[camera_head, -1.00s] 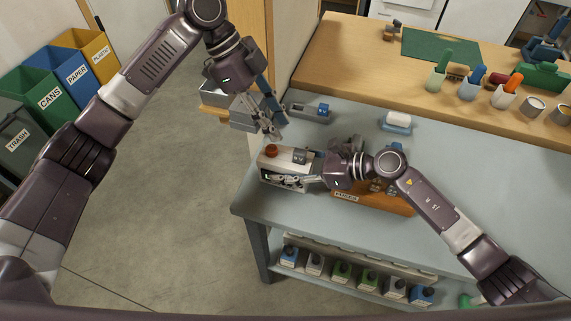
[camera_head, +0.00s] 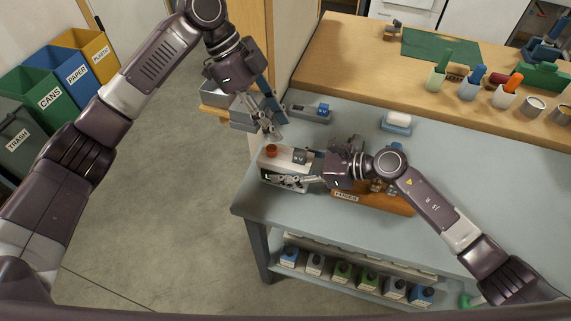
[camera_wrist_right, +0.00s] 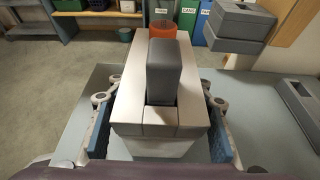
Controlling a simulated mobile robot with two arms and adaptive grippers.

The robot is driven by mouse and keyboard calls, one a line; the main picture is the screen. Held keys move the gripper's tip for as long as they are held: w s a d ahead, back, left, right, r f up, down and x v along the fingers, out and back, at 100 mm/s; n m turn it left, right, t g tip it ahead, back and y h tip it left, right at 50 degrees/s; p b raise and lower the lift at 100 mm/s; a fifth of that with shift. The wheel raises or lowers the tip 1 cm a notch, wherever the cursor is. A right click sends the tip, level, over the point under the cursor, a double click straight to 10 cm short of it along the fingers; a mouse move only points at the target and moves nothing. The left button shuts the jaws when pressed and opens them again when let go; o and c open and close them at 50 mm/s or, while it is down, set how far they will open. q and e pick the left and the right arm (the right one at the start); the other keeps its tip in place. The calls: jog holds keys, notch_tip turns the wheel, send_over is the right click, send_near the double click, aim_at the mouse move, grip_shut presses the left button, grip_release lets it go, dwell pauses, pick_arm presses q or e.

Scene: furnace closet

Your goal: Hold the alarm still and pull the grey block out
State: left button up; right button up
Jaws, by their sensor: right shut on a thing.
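The alarm (camera_head: 278,165) is a pale metallic box with an orange-red button (camera_head: 271,149), standing near the bench's left edge. In the right wrist view the alarm (camera_wrist_right: 128,95) has the grey block (camera_wrist_right: 163,72) standing upright in a slot in its top, its lower part hidden. The grey block also shows dark in the head view (camera_head: 300,156). My right gripper (camera_wrist_right: 160,128) is shut on the alarm, its blue pads against two opposite sides. My left gripper (camera_head: 275,126) is above and behind the alarm, apart from the block, with its fingers spread and nothing seen between them.
An orange-brown rack (camera_head: 385,203) stands right of the alarm, partly behind my right arm. A grey and blue device (camera_head: 309,111) and a white-topped blue dish (camera_head: 397,123) lie farther back. The bench's right side is mostly clear.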

aim_at(300, 151)
pick_arm(q)
jog(key=shift+d, duration=0.1)
jog(key=d+y, duration=0.1)
jog(key=s+d+y, duration=0.1)
jog(key=d+y, duration=0.1)
jog(key=d, duration=0.1)
jog(key=shift+s+d+f+t, duration=0.1)
jog(key=shift+s+f+t, duration=0.15)
jog(key=shift+t, duration=0.05)
jog(key=shift+s+d+f+t+y, duration=0.1)
jog(key=shift+d+t+y, duration=0.2)
jog(key=shift+y, duration=0.3)
jog(key=shift+s+d+f+t+y, duration=0.1)
jog(key=shift+d+t+y, duration=0.15)
jog(key=shift+y, duration=0.35)
jog(key=shift+f, duration=0.45)
jog(key=shift+w+f, duration=0.1)
jog(key=shift+f, duration=2.95)
grip_shut()
jog(key=shift+r, duration=0.2)
